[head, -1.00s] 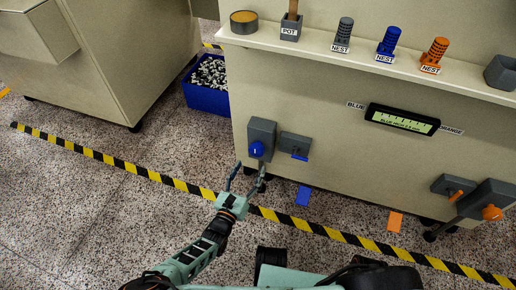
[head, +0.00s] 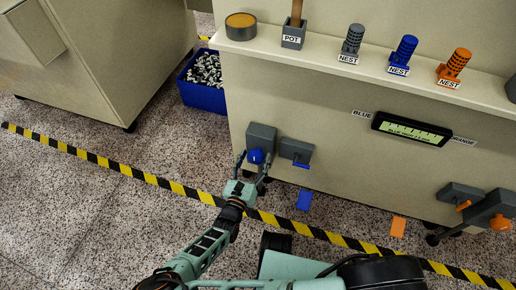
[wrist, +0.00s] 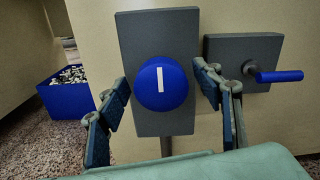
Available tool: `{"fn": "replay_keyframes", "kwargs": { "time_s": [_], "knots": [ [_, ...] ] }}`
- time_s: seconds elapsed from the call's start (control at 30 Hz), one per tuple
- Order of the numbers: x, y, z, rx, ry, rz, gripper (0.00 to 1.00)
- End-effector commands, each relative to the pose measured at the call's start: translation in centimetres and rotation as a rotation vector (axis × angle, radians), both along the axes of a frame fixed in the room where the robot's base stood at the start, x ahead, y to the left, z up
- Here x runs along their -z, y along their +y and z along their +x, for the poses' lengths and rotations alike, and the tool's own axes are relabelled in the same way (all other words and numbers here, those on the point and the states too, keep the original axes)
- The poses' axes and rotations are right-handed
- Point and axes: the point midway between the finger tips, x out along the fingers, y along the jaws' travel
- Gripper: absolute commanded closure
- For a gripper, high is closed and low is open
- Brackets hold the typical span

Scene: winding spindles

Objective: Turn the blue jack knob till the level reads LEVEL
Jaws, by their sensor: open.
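The blue jack knob (head: 256,156) sits on a grey plate low on the left of the cream machine. In the wrist view the knob (wrist: 161,84) is round, with a white mark that stands about upright. My gripper (head: 254,170) is open, its fingers reaching to either side of the knob. In the wrist view my gripper (wrist: 160,105) has the left finger low and left of the knob, the right finger close to its right edge; contact cannot be told. The level display (head: 411,130), between BLUE and ORANGE labels, is lit green; its text is too small to read.
A blue-handled crank (head: 301,164) is mounted just right of the knob, close to my right finger. An orange knob (head: 499,223) and orange crank sit far right. A blue bin (head: 205,98) stands left. Striped tape (head: 120,168) crosses the floor.

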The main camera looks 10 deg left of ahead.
Motion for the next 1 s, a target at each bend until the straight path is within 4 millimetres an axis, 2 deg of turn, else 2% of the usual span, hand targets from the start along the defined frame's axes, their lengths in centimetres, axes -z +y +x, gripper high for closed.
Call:
{"fn": "replay_keyframes", "kwargs": {
  "time_s": [0.37, 0.73, 1.0],
  "knots": [
    [0.03, -0.1, 0.09, -0.004, 0.001, 0.0, 0.4],
    [0.02, -0.09, 0.08, -0.003, 0.001, 0.0, 0.8],
    [0.0, -0.11, 0.11, -0.002, 0.002, -0.022, 0.82]
  ]
}}
